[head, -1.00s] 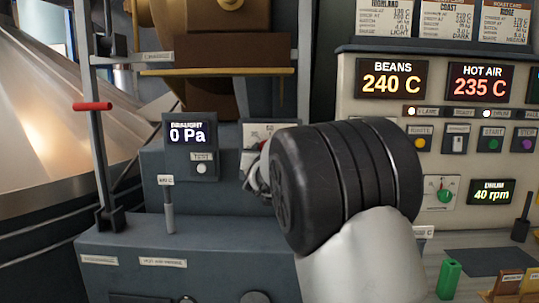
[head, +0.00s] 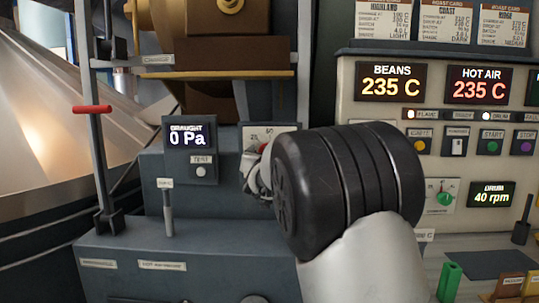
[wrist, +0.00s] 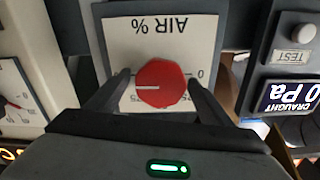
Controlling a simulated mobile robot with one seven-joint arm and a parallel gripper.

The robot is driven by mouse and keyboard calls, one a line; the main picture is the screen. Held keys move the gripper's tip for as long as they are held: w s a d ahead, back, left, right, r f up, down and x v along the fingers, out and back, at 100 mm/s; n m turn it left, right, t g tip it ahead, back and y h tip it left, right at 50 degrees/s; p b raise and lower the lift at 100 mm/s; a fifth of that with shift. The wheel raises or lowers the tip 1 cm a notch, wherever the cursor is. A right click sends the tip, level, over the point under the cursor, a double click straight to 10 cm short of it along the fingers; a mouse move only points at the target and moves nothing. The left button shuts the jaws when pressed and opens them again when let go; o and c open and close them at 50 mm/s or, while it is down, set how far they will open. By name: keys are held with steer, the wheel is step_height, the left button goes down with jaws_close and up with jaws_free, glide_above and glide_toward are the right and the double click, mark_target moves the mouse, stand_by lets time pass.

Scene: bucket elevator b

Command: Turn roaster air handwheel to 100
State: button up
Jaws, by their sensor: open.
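The roaster air handwheel is a red faceted knob (wrist: 162,83) on a white AIR % plate (wrist: 178,35), upside down in the wrist view. Its white pointer line points left, on the side opposite the 0 mark at the right. The left finger covers the plate where the label at that end would be. My gripper (wrist: 160,82) is open, one finger on each side of the knob, with a visible gap on both sides. In the head view my gripper (head: 256,172) is partly hidden by my black wrist, and only the plate's top (head: 270,131) shows.
A draught display (head: 188,138) reading 0 Pa, with a test button (head: 201,171), is left of the plate. A lever (head: 168,212) stands below it. The control panel (head: 345,90) at the right shows BEANS 235 C and HOT AIR 235 C.

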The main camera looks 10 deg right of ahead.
steer(key=shift+s, duration=0.1)
steer(key=p+v, duration=0.2)
steer(key=v, duration=1.5)
steer(key=shift+s+a, duration=0.1)
steer(key=shift+s, duration=0.05)
